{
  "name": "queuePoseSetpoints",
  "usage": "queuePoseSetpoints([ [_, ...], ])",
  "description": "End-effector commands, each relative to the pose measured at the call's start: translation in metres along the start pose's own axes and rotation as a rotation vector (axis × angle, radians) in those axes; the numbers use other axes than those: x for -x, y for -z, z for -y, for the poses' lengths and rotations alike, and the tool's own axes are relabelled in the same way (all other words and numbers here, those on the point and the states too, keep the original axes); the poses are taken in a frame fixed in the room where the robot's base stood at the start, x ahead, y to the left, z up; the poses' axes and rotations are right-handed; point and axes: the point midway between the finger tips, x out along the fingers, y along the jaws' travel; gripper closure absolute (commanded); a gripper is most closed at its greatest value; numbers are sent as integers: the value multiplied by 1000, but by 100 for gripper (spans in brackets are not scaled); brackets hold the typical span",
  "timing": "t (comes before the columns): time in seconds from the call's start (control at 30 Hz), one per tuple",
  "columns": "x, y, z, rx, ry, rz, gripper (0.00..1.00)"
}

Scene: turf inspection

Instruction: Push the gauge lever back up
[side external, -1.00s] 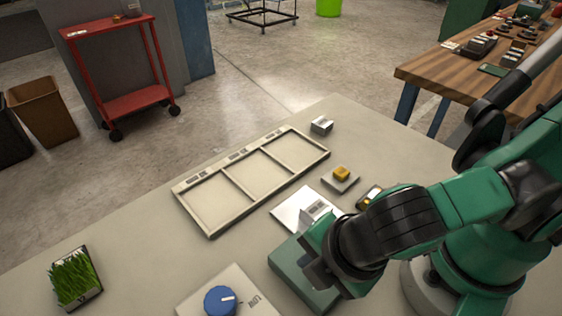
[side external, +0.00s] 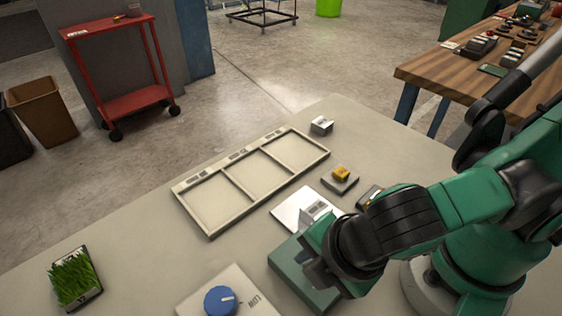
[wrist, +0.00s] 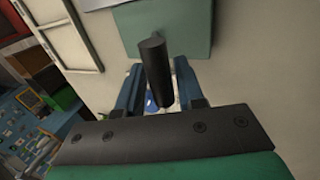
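A flat green box (side external: 287,262), which seems to be the gauge's base, sits near the front of the table, partly under my arm. In the wrist view a green plate (wrist: 190,35) lies beyond my gripper. A dark upright cylinder (wrist: 154,52), apparently the lever, stands in front of the fingers in that view. My gripper (wrist: 160,72) has its two blue fingers apart, one on each side of the cylinder, with gaps visible. I cannot tell whether they touch it. In the side view my wrist hides the lever and most of the gripper.
A three-part frame tray (side external: 215,233) lies behind. A white plate (side external: 288,212), a yellow block on a grey base (side external: 340,184) and a small metal block (side external: 321,126) are nearby. A blue dial (side external: 219,300) is at the front, and a grass sample (side external: 74,280) at left.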

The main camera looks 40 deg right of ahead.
Motion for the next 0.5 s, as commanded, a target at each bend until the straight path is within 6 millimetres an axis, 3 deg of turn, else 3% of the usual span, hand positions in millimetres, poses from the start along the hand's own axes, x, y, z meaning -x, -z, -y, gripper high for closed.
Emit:
queuePoseSetpoints([
  [0.5,6,1,0,1,1,-1,51],
])
